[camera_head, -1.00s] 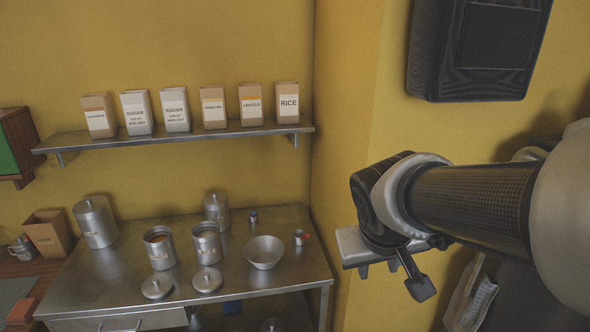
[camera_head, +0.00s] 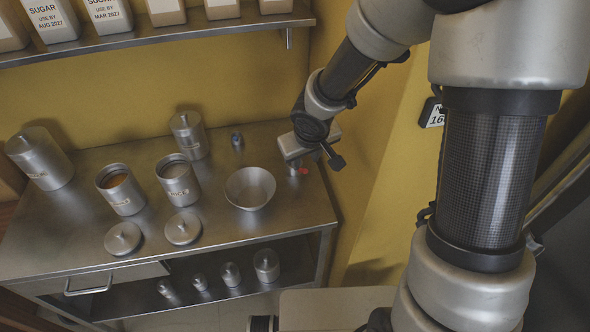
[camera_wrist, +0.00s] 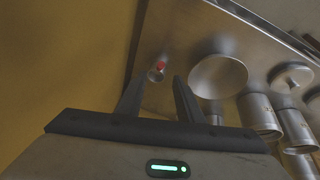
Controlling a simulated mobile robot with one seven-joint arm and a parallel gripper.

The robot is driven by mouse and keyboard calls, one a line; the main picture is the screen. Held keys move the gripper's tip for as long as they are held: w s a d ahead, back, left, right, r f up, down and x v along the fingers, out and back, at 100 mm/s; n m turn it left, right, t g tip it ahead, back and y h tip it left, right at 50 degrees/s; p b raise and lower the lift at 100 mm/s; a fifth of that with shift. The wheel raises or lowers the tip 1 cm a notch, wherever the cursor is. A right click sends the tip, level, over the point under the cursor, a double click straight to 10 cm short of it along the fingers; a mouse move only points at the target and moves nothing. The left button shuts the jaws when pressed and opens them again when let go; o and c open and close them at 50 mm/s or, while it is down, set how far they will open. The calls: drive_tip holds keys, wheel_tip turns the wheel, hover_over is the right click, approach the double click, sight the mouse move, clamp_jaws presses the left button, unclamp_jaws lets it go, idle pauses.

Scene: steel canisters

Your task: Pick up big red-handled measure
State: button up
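The red-handled measure is a small steel cup (camera_head: 293,171) with a red handle, on the steel table right of the bowl. In the head view my gripper (camera_head: 312,150) hangs over the table's right end, near the measure; the exact gap cannot be told.
A steel bowl (camera_head: 250,188) stands just left of the measure. A small dark-topped item (camera_head: 237,140) stands behind it. Open canisters (camera_head: 121,190), (camera_head: 179,181) and loose lids (camera_head: 183,228) are further left. The yellow wall (camera_head: 375,165) is close on the right.

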sight(302, 170)
drive_tip(key=b+x, duration=0.3)
drive_tip(key=x, duration=0.8)
drive_tip(key=shift+w+f, duration=0.1)
drive_tip(key=shift+w, duration=0.05)
clamp_jaws()
